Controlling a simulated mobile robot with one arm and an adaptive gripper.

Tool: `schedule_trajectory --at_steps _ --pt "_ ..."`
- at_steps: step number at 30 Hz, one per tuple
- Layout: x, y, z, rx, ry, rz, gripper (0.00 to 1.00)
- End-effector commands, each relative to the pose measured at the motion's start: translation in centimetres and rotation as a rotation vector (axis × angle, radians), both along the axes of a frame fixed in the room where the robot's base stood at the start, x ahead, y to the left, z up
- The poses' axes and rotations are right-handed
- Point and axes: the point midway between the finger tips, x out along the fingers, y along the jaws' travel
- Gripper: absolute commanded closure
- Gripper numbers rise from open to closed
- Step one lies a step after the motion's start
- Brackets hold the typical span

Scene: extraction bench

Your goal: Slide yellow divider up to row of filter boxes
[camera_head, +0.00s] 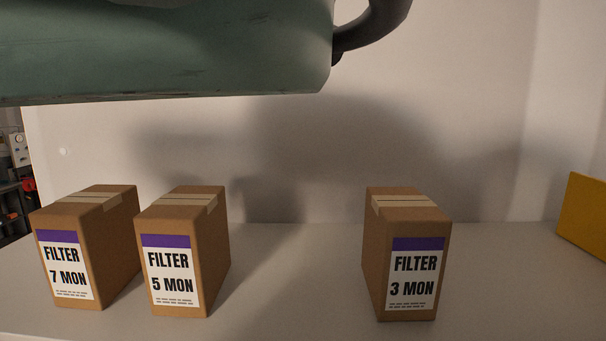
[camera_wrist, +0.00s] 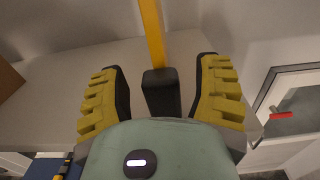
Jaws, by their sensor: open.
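The yellow divider (camera_head: 583,218) stands on the shelf at the right edge of the head view, cut off by the frame. In the wrist view the divider (camera_wrist: 152,30) shows edge-on as a narrow yellow strip. My gripper (camera_wrist: 158,66) is open, its two yellow-padded fingers spread either side of a dark block (camera_wrist: 161,92) at the divider's near end. I cannot tell whether they touch. Three brown filter boxes stand upright: 7 MON (camera_head: 112,240) and 5 MON (camera_head: 212,250) close together at left, 3 MON (camera_head: 376,262) apart to the right.
The white shelf (camera_head: 295,285) is clear between the 5 MON and 3 MON boxes, and between 3 MON and the divider. A pale wall is behind. A brown box (camera_wrist: 8,80) shows at the wrist view's left edge. A red-handled item (camera_wrist: 281,115) is at right.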

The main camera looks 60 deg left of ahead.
Motion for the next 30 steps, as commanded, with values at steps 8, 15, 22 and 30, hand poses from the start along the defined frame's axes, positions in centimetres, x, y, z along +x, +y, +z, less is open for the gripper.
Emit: schedule_trajectory --at_steps 8,15,22,30 --pt "-0.02 -0.15 0.00 0.000 0.000 -0.003 0.56" --pt "-0.03 -0.18 0.01 0.000 0.000 -0.004 0.81" --pt "-0.03 -0.19 0.00 0.000 0.000 -0.004 1.00" --pt "0.01 -0.13 -0.02 0.001 0.001 -0.004 1.00"
